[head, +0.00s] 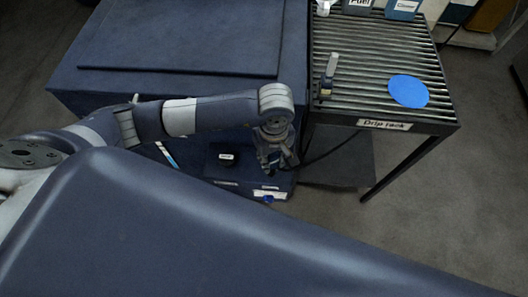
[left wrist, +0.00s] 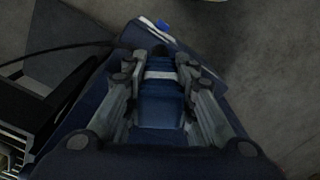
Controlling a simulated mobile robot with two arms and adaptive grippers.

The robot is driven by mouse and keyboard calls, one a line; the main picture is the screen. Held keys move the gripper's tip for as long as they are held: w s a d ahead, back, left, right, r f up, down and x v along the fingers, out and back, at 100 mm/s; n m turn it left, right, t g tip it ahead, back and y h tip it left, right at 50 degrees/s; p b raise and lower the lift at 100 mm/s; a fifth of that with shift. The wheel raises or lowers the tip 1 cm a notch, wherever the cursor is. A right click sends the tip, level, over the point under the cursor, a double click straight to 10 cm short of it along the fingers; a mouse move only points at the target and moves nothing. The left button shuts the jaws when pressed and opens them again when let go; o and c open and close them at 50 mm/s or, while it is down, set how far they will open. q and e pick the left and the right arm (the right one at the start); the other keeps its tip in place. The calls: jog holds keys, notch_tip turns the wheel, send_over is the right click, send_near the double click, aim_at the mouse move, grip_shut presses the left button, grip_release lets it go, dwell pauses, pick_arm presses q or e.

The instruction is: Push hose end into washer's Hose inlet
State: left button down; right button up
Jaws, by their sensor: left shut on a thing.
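The washer (head: 185,38) is the large dark blue cabinet in the head view, with its front ledge below. My left gripper (head: 277,163) is low in front of it, above the ledge. The left gripper also shows in the left wrist view (left wrist: 160,62), shut on what appears to be the hose end, a dark piece between the fingertips. The black hose (head: 335,147) runs from the gripper to the right, toward the rack; it also shows in the left wrist view (left wrist: 70,47). I cannot make out the hose inlet. My right gripper is not in view.
The drip rack (head: 375,60) stands right of the washer, with a brush (head: 328,75) and a blue disc (head: 408,91) on it. The floor at the right is clear.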

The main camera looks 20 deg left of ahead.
pick_arm(q)
jog(key=shift+w+f, duration=0.25)
jog(key=shift+w, duration=0.45)
jog(key=w+a+f+b, duration=0.1)
jog(key=w+f+b, duration=0.2)
jog(key=w, duration=0.3)
jog(key=shift+a+f+b, duration=0.15)
jog(key=shift+a+b, duration=0.25)
jog(key=shift+b, duration=0.3)
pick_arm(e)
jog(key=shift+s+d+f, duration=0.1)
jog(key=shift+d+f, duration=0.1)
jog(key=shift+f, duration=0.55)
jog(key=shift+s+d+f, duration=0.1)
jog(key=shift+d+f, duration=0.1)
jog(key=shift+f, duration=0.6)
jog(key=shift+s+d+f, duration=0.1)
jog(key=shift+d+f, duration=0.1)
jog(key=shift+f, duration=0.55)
pick_arm(q)
jog(key=shift+f, duration=0.15)
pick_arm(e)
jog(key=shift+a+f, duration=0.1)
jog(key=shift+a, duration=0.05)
pick_arm(q)
jog(key=shift+f+b, duration=1.85)
jog(key=shift+b, duration=0.1)
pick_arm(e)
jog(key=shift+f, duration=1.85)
